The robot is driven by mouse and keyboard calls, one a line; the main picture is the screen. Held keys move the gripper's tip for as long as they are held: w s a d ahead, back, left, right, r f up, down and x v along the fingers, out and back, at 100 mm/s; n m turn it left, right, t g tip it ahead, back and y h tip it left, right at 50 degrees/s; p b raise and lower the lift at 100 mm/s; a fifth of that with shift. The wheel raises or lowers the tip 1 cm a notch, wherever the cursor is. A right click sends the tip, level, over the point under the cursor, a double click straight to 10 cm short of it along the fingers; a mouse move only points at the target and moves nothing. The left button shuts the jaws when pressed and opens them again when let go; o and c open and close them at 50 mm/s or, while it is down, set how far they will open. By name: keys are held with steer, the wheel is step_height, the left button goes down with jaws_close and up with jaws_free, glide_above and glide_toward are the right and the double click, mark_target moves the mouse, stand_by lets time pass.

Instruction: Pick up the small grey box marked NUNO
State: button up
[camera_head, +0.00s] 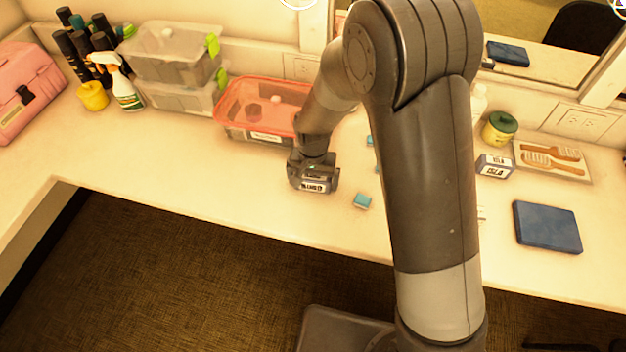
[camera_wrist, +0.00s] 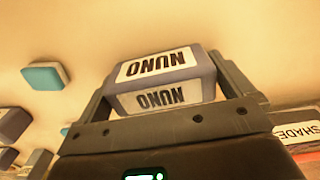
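The small grey box marked NUNO (camera_wrist: 166,82) sits between the two fingers of my gripper (camera_wrist: 170,88) in the wrist view, its white labels reading upside down there. A finger lies against each side of it, and my gripper looks shut on it. In the head view my gripper (camera_head: 314,178) is low over the counter, in front of the red bin. The box (camera_head: 316,187) shows partly below it, label toward the front edge. I cannot tell whether its underside touches the counter.
A red translucent bin (camera_head: 238,127) stands close behind my gripper. A light blue block (camera_head: 362,201) lies to its right. Farther right are a box marked ISLA (camera_head: 495,165), a brush tray (camera_head: 580,176) and a dark blue flat item (camera_head: 547,227). Left of my gripper, the front counter is clear.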

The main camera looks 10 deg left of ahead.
steer(key=c, duration=0.7)
steer(key=shift+o, duration=0.2)
steer(key=shift+r, duration=0.1)
